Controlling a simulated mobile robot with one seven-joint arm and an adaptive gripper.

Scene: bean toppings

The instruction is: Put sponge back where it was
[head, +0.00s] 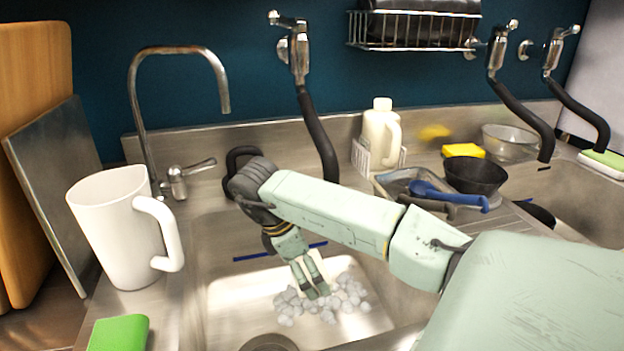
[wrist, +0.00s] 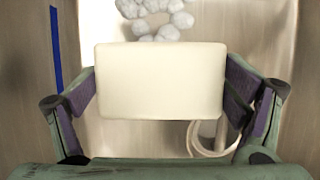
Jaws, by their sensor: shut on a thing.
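My gripper (head: 317,288) is low over the left sink, above a pile of grey lumps (head: 340,304). In the wrist view my gripper (wrist: 160,88) is shut on a pale cream block (wrist: 160,80), apparently the sponge, with a finger at each side of it. In the head view only a pale sliver of this block shows between the fingers. Whether it touches the lumps or the sink floor cannot be told. A green block (head: 118,333) lies at the lower left on the counter. A yellow sponge (head: 463,150) lies at the back.
A white pitcher (head: 110,225) stands left of the sink, and a curved faucet (head: 141,105) rises behind it. A dark bowl (head: 474,176), a tray with a blue-handled brush (head: 447,193) and a cream jug (head: 380,135) stand right of the sink. Black hoses hang behind.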

